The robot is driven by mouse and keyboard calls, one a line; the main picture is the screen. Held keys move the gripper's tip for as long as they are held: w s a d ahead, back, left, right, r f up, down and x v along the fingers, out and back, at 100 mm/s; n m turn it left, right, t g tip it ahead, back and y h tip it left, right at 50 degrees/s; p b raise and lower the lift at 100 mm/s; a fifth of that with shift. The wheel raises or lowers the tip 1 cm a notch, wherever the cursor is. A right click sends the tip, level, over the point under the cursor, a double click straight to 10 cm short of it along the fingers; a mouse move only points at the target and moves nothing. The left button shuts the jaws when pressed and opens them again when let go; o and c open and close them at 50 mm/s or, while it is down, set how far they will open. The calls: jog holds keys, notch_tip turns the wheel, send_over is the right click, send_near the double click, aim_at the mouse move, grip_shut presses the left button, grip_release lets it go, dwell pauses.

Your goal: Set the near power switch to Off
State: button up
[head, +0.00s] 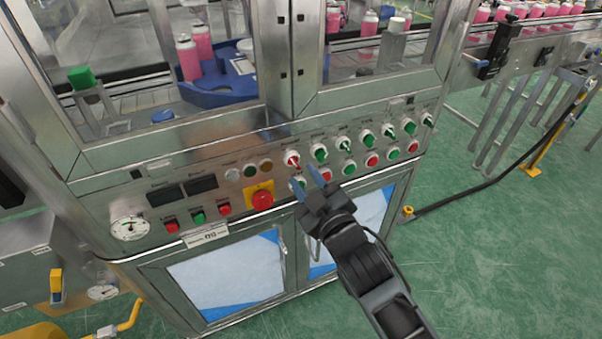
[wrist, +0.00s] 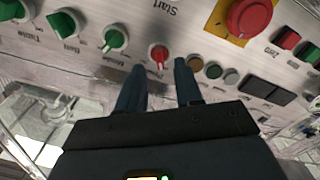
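The near power switch is a small red rotary knob with a pale collar (head: 292,159) at the left end of the upper knob row on the steel panel. It also shows in the wrist view (wrist: 158,56), top centre, with a small label beside it. Its exact setting is too small to read. My gripper (head: 305,174) is open and empty, in front of the panel close to this knob. In the wrist view the two dark fingertips (wrist: 159,67) are apart, one on each side of the red knob's line. I cannot tell whether they touch it.
Green rotary knobs (head: 320,153) continue to the right, with red and green push buttons (head: 348,167) below. A red emergency stop (head: 262,200) on a yellow plate is at the lower left. Small indicator lamps (head: 249,170) lie left of the knob. Cabinet doors (head: 228,275) are below.

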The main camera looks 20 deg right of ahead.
jog(key=shift+s, duration=2.3)
jog(key=s+d+f+m+g, duration=0.15)
jog(key=s+m, duration=0.25)
jog(key=s, duration=2.4)
jog(key=s+r+m+g, duration=0.1)
jog(key=s+r+m, duration=0.1)
jog(key=s+r, duration=0.3)
jog(key=s, duration=0.3)
jog(key=shift+s+r+g+b, duration=0.15)
jog(key=shift+s+g+b, duration=0.15)
jog(key=shift+s+g, duration=0.1)
jog(key=shift+a, duration=0.1)
